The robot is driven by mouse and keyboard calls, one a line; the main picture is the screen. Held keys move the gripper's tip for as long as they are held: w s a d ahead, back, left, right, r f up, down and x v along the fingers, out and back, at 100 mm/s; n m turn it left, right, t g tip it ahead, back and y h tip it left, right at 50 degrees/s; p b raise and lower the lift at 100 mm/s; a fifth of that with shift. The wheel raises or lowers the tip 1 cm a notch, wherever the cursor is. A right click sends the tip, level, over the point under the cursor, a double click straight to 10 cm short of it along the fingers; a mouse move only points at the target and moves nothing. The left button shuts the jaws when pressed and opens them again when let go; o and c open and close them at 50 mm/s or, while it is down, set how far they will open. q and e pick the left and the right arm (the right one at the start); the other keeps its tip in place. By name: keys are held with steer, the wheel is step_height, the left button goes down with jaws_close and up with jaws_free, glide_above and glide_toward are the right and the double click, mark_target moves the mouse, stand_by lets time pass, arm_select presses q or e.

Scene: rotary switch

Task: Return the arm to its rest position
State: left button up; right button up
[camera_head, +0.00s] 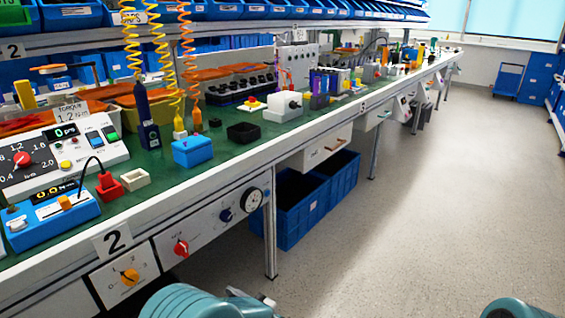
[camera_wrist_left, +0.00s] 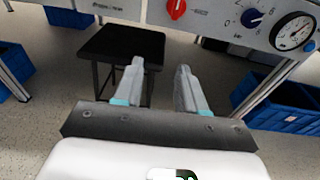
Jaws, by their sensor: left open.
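My left gripper (camera_wrist_left: 160,72) is open and empty in the left wrist view, its two grey fingers apart. In the head view its arm shows as a teal link at the bottom, and part of the gripper (camera_head: 252,296) shows just beyond it, clear of the bench front. The front panel carries a yellow rotary knob (camera_head: 130,276), a red knob (camera_head: 181,249), a blue knob (camera_head: 226,215) and a round dial gauge (camera_head: 252,199). The red knob (camera_wrist_left: 176,8), blue knob (camera_wrist_left: 252,17) and gauge (camera_wrist_left: 293,33) also show in the wrist view. My right gripper is out of view.
The green-topped workbench (camera_head: 230,150) runs away to the upper right, crowded with tools and devices. Blue crates (camera_head: 305,205) stand under it. A dark stool (camera_wrist_left: 122,45) stands beneath the panel in the wrist view. The floor to the right is clear.

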arm_select(q)
steer(key=s+a+f+n+g+h, duration=0.2)
steer(key=s+a+f+g, duration=0.15)
steer(key=s+f, duration=0.35)
steer(key=s+a+f+n+g+h, duration=0.25)
steer(key=s+f+g, duration=0.25)
steer(key=f, duration=0.4)
steer(key=s+d+f+n+h, duration=0.45)
steer(key=n+h, duration=0.25)
steer(key=n, duration=0.4)
steer(key=s+d+f+n+h, duration=0.35)
steer(key=s+n+h, duration=0.25)
steer(key=n, duration=0.6)
step_height(320, 180, up, 30)
steer(key=p, duration=3.1)
steer(key=shift+s+d+m, duration=0.15)
steer(key=shift+s+m, duration=0.2)
